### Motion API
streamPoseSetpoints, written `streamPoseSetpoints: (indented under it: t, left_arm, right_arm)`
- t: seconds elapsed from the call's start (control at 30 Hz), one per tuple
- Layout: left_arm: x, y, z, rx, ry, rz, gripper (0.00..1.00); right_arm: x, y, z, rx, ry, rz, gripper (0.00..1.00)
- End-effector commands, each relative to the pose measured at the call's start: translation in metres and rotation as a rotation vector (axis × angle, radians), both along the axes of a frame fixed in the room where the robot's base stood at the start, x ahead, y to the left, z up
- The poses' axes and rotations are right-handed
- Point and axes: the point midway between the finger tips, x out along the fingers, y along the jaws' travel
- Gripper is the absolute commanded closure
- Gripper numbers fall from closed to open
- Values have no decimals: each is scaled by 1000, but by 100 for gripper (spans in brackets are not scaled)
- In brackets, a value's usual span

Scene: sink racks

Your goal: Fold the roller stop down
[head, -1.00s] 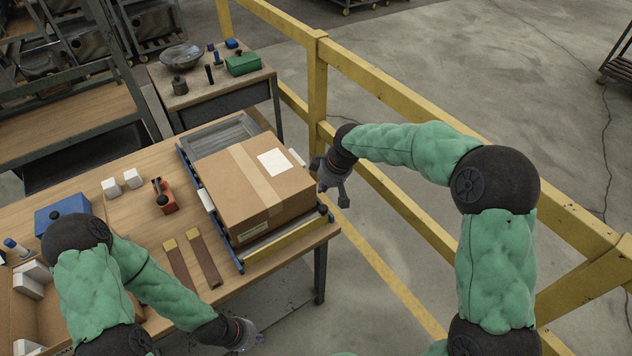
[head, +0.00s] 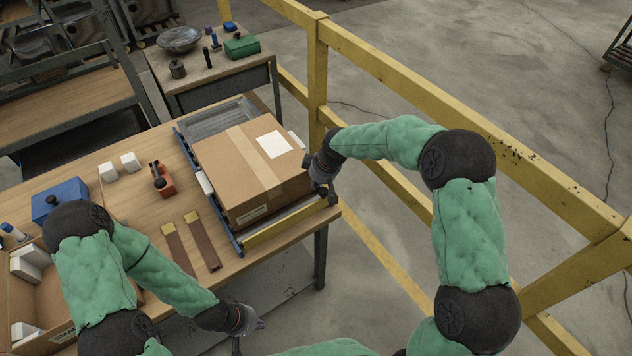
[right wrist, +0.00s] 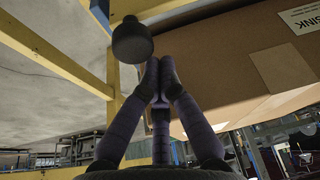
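The roller stop, a yellow bar (head: 284,222), spans the near end of the blue-sided roller track (head: 186,152). A taped cardboard box (head: 240,190) rests on the rollers behind it. My right gripper (head: 331,192) is by the box's right near corner, at the bar's right end. In the right wrist view its fingers (right wrist: 159,70) meet at the tips with nothing seen between them. A black knob-like cylinder (right wrist: 132,42) shows just beyond them; I cannot tell what bears it. My left gripper (head: 250,335) hangs low off the table's near edge, its fingers apart and empty.
Two brown strips (head: 202,240), an orange tool (head: 162,180), white blocks (head: 120,167) and a blue box (head: 60,200) lie on the wooden table. A yellow guard rail (head: 420,105) runs behind my right arm. Open floor lies right of the table.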

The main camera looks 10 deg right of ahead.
Motion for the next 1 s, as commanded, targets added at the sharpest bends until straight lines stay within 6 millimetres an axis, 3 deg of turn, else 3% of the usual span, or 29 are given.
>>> streamPoseSetpoints:
  t: [1.0]
  left_arm:
    - [0, 0, -18, 0, 0, 0, 100]
  right_arm:
    - [-14, 5, 1, 46, -130, 1, 100]
